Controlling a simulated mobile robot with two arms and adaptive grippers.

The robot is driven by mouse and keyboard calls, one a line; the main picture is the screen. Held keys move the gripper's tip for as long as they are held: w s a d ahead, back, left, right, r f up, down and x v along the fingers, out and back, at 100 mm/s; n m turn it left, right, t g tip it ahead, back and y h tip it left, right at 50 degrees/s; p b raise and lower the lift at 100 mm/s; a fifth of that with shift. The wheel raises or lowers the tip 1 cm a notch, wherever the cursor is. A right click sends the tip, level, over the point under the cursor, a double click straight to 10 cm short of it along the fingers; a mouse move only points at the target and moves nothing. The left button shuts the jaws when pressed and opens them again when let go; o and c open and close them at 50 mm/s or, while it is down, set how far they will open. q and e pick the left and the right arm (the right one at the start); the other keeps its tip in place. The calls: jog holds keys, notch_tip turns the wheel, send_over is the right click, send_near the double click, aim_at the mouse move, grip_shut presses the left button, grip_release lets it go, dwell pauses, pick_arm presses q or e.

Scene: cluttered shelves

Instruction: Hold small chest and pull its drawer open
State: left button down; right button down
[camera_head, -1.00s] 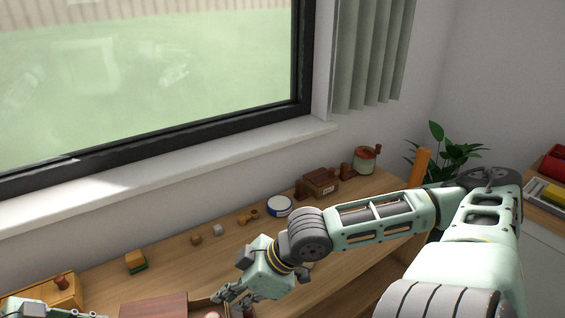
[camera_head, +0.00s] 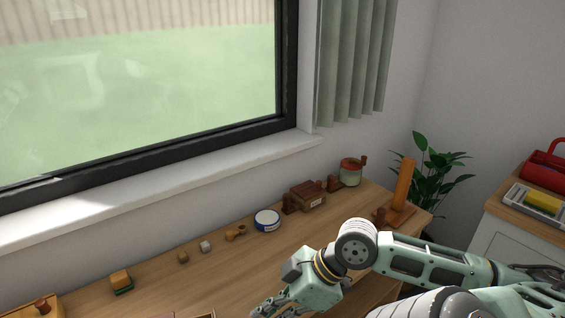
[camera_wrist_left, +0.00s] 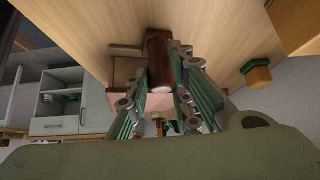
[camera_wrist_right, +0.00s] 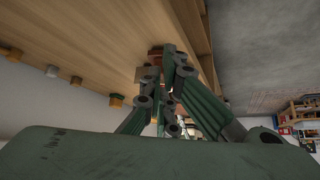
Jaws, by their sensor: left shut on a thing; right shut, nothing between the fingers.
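In the left wrist view, a dark reddish-brown wooden body, which looks like the small chest (camera_wrist_left: 158,48), lies between the fingers of my left gripper (camera_wrist_left: 160,78), which is shut on it. A paler pinkish part lies just below it; I cannot tell what it is. My left gripper is out of the head view. Only a brown edge, perhaps of the chest's drawer (camera_head: 206,315), shows at the bottom of the head view. My right gripper (camera_head: 278,308) is shut and empty, to the right of that edge. It also shows in the right wrist view (camera_wrist_right: 166,72).
A plant (camera_head: 436,165) stands beyond. The tabletop between is bare.

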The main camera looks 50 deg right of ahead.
jog(key=shift+s+d, duration=0.7)
jog(key=shift+s, duration=0.15)
pick_arm(q)
jog(key=c, duration=1.5)
grip_release()
jog(key=shift+o, duration=0.2)
jog(key=v, duration=1.2)
